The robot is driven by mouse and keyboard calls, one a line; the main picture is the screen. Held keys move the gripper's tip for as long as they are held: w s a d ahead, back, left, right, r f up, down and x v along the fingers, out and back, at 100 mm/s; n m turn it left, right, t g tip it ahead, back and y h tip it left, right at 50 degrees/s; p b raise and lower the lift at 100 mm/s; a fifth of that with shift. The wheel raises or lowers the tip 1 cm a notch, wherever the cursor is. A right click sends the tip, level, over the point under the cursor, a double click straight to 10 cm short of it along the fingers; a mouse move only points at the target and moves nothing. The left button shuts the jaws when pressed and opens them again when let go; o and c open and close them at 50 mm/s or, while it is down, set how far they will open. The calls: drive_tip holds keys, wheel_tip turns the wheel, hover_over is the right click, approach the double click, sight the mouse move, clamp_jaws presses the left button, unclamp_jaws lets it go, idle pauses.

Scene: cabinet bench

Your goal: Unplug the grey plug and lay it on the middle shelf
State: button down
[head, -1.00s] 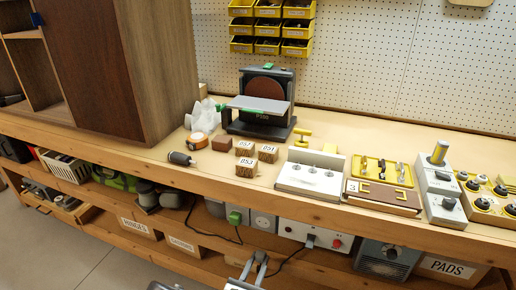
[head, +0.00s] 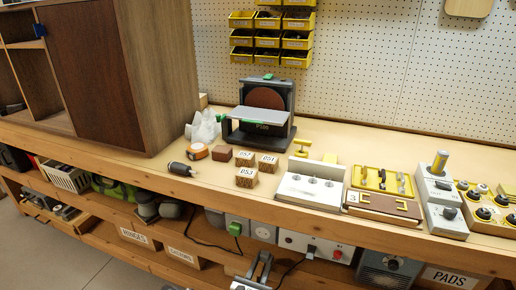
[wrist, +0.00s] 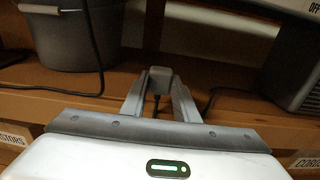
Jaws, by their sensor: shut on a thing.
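My gripper (head: 264,259) is low in front of the bench in the head view. In the wrist view its fingers (wrist: 158,84) are closed on a small grey plug (wrist: 157,76) with a dark cord hanging below it. The fingers hide most of the plug. The plug is apart from the round-faced grey socket (head: 263,231) behind it. The wooden shelf (head: 326,270) under the bench top runs behind my gripper; its front edge also shows in the wrist view (wrist: 60,102).
A green plug (head: 235,229) sits left of the socket. A white unit (head: 331,252) with a red button and a grey cable connector (head: 309,252) stands right. A grey bin (wrist: 72,40) and another dark cable are close by. Labelled boxes (head: 183,254) sit lower.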

drive_tip(key=shift+x, duration=2.6)
drive_tip(key=shift+s+f, duration=0.1)
drive_tip(key=shift+f, duration=1)
drive_tip(key=shift+f, duration=0.35)
drive_tip(key=shift+s+f, duration=0.1)
drive_tip(key=shift+f, duration=0.7)
drive_tip(key=c, duration=1.6)
unclamp_jaws()
drive_tip(key=shift+f, duration=0.15)
drive_tip(key=o, duration=0.3)
drive_tip(key=shift+a+r, duration=0.1)
drive_tip(key=shift+r, duration=0.2)
drive_tip(key=shift+o, duration=0.2)
